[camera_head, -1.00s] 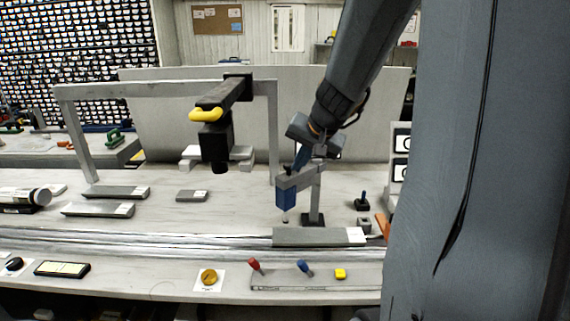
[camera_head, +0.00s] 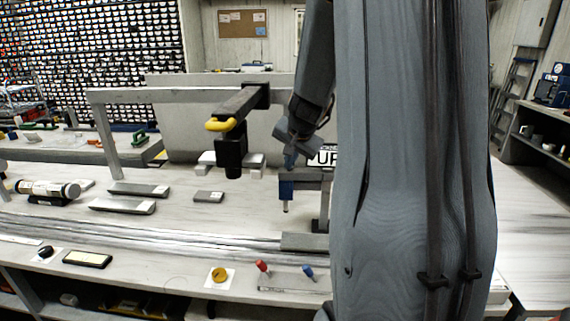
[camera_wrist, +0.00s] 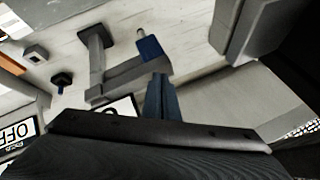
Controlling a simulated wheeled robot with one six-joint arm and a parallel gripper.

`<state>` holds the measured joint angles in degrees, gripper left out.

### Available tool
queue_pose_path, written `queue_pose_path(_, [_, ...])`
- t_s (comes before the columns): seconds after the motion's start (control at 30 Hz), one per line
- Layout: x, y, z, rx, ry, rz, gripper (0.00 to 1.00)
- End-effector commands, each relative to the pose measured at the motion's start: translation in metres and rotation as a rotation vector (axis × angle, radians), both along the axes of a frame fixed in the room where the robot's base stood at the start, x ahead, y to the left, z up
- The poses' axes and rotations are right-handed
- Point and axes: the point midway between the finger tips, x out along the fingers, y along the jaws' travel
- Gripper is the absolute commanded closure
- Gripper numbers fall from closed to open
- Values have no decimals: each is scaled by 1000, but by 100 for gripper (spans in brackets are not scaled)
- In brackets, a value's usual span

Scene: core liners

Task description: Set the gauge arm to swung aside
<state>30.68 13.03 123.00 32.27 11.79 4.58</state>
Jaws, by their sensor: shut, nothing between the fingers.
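The gauge arm (camera_head: 311,179) is a grey bar on an upright post (camera_head: 324,208), with a blue gauge (camera_head: 286,190) and thin tip hanging from its free end. In the head view it points left from the post, its tip off the back edge of the grey bar. The wrist view also shows the arm (camera_wrist: 125,80), its post (camera_wrist: 97,58) and the blue gauge (camera_wrist: 150,48). My gripper (camera_head: 290,160) is shut and empty, close behind the gauge end. In the wrist view its fingers (camera_wrist: 161,92) overlap the arm's end; contact cannot be told.
A grey bar (camera_head: 300,242) lies in front of the post, partly behind my arm. A gantry (camera_head: 180,95) with a yellow-handled black head (camera_head: 220,125) stands left. Red (camera_head: 262,266) and blue (camera_head: 308,271) levers sit at the front. An OFF sign (camera_wrist: 18,138) shows in the wrist view.

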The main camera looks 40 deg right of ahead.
Motion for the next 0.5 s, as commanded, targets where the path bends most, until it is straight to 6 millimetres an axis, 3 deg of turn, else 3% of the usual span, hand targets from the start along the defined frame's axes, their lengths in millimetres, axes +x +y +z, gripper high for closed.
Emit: queue_pose_path(0.5, [17, -6, 1, -1, -2, 2, 100])
